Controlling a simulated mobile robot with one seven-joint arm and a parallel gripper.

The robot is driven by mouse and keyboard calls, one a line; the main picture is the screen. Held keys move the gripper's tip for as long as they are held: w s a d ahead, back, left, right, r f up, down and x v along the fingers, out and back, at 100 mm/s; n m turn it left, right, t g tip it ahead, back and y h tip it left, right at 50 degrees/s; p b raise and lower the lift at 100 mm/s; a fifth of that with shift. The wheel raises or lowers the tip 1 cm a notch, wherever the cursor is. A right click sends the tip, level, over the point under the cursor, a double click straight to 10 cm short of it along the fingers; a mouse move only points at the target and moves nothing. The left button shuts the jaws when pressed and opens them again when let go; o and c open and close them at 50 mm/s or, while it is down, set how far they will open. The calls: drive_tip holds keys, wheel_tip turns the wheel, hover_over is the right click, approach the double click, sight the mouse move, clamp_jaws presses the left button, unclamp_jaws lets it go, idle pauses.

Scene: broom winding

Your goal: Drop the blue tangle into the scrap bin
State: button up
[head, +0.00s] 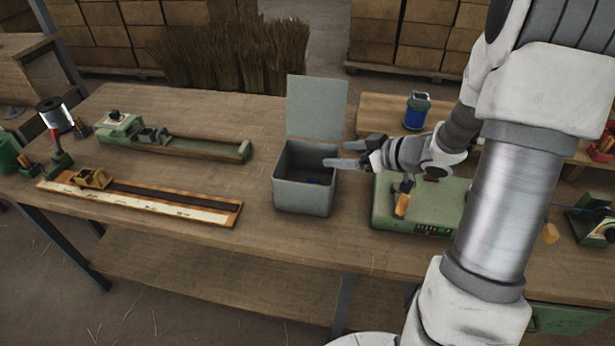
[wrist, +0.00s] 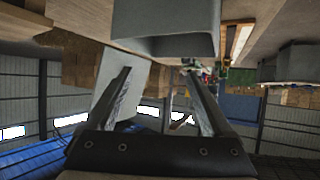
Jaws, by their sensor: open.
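The scrap bin (head: 293,195) is a grey box on the workbench with its lid (head: 316,107) standing open at the back. A small dark blue patch, apparently the blue tangle (head: 314,181), shows low inside the bin; most of the interior is in shadow. My gripper (head: 336,155) is at the bin's right side, its fingers pointing left over the bin's opening. The fingers are spread apart with nothing visible between them. In the wrist view, the fingers (wrist: 160,72) are also apart and empty, with a grey box wall, likely the bin (wrist: 165,45), beyond them.
A green machine (head: 385,207) stands right of the bin under my arm, with a blue spool (head: 416,111) behind. A green fixture (head: 190,147) and a wooden ruler board (head: 140,202) lie left. Bare bench (head: 245,115) shows behind the bin's left side.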

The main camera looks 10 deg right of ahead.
drive_tip(key=p+v, duration=0.1)
drive_tip(key=v, duration=0.7)
drive_tip(key=shift+s+d, duration=0.15)
drive_tip(key=shift+s, duration=0.1)
drive_tip(key=shift+w+r, duration=0.1)
drive_tip(key=shift+r, duration=0.05)
